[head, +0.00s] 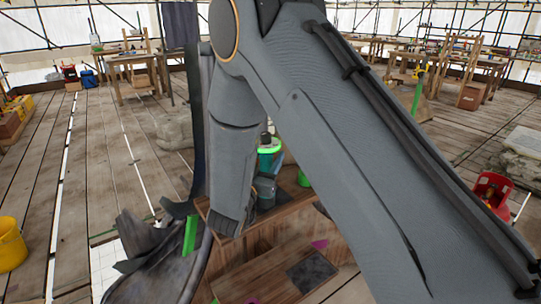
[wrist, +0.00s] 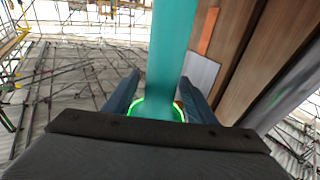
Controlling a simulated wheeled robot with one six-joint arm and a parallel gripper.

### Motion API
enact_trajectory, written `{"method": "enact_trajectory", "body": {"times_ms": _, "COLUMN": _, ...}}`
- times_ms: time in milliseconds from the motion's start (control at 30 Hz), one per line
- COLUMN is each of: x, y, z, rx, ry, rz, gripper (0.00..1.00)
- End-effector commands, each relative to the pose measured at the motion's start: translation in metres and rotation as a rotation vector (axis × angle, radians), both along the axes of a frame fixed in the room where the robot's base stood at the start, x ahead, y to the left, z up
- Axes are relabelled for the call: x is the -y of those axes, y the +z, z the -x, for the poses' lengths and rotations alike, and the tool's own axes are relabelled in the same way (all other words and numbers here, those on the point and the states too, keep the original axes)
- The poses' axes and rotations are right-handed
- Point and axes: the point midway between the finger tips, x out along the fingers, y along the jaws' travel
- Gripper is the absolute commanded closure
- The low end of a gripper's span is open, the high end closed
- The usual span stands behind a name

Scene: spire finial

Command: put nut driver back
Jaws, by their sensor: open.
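In the wrist view my gripper (wrist: 160,80) is open, with one finger on each side of a teal cylinder (wrist: 172,45). The cylinder runs from the top edge down between the fingers; I cannot tell whether they touch it. A glowing green ring (wrist: 137,106) shows behind its lower part. I cannot tell for sure which piece is the nut driver.
Dark crumpled sheets (head: 160,262) lie left of the bench. A yellow bucket (head: 10,245) stands at the far left, and a red container (head: 492,188) at the right. Wooden tables stand at the back. Plank floor at left is mostly clear.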

Motion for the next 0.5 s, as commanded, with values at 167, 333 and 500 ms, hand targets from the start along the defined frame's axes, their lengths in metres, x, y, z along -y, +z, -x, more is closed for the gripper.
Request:
{"method": "enact_trajectory", "body": {"times_ms": 167, "x": -0.016, "y": -0.006, "z": 0.036, "rx": -0.001, "ry": 0.004, "rz": 0.000, "gripper": 0.49}}
{"method": "enact_trajectory", "body": {"times_ms": 333, "x": -0.026, "y": -0.009, "z": 0.064, "rx": 0.000, "ry": 0.003, "rz": 0.000, "gripper": 0.49}}
{"method": "enact_trajectory", "body": {"times_ms": 500, "x": -0.032, "y": -0.010, "z": 0.082, "rx": -0.001, "ry": 0.001, "rz": -0.001, "gripper": 0.49}}
